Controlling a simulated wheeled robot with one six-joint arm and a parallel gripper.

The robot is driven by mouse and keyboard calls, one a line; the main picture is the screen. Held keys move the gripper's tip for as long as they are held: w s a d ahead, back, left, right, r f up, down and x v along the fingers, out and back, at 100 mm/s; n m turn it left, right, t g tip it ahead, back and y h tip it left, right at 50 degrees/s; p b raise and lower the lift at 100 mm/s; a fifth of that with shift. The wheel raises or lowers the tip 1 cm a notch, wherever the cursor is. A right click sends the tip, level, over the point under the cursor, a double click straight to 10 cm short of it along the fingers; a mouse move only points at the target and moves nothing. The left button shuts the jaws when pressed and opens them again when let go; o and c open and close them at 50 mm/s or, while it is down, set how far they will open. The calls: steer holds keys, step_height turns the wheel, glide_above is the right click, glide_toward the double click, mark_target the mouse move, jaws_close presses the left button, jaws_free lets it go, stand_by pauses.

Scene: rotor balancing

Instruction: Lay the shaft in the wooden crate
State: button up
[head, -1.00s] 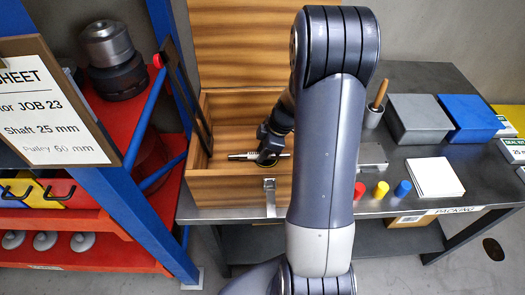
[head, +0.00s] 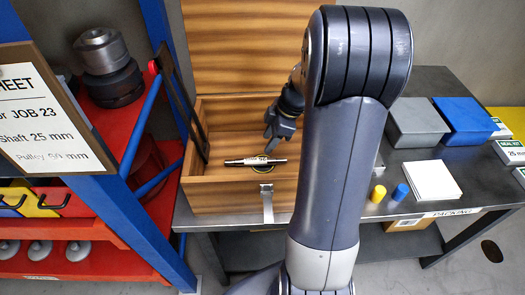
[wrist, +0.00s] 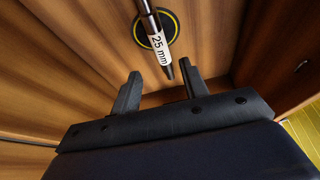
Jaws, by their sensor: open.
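The shaft (head: 255,161) is a slim metal rod with a white "25 mm" label. It lies inside the open wooden crate (head: 232,197), across a round black disc with a yellow ring. In the wrist view the shaft (wrist: 158,42) crosses this disc (wrist: 170,28), and its dark tip points towards the gap between my fingers. My gripper (head: 269,143) is open and empty, inside the crate near the shaft's right part. In the wrist view both fingers of my gripper (wrist: 162,70) stand apart, with no visible grip on the shaft.
The crate's raised lid (head: 250,45) stands behind. My arm hides the crate's right side. On the bench are grey (head: 416,120) and blue (head: 465,118) boxes, a white block (head: 432,180), and blue and yellow pegs. A blue and red rack (head: 150,215) stands close at left.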

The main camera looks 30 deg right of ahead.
steer(key=shift+v, duration=1.85)
steer(key=shift+c, duration=0.3)
